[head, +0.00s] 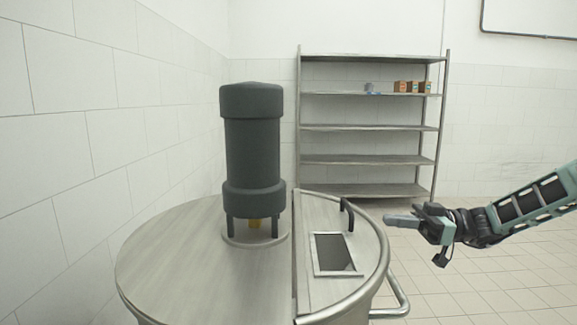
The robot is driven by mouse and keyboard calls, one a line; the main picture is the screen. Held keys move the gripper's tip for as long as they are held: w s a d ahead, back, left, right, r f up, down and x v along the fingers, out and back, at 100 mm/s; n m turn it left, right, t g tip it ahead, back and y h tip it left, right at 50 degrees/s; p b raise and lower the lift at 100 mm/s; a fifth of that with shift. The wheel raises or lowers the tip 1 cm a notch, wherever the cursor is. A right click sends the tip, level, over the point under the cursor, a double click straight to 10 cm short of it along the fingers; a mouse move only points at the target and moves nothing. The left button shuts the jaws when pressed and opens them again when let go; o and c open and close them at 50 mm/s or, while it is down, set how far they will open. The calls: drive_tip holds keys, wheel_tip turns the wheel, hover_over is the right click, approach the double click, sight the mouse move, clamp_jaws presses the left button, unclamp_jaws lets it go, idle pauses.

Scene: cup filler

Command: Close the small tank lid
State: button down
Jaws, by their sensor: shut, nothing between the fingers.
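The round steel tank (190,262) stands in the foreground. The small lid (312,215) is the right-hand section of its top, with a black bar handle (347,215) near the far right rim. It appears to lie flat or nearly flat; I cannot tell whether a small gap remains under its edge. A framed rectangular window or opening (336,255), dark inside, is set in it. My gripper (390,219) is shut and empty, to the right of the handle and apart from it in the picture, with its fingers pointing left.
A dark grey motor cylinder (252,140) rises from the middle of the tank top. A curved steel side handle (399,302) sticks out at the tank's right. A metal shelf (370,128) with small boxes stands behind. The tiled floor at right is clear.

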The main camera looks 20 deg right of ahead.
wheel_tip(320, 180, down, 6)
drive_tip(key=y+b, duration=0.1)
drive_tip(key=b, duration=0.2)
drive_tip(key=shift+s+d+y, duration=0.15)
drive_tip(key=shift+d+y, duration=0.15)
drive_tip(key=shift+d, duration=0.05)
drive_tip(key=shift+f, duration=0.25)
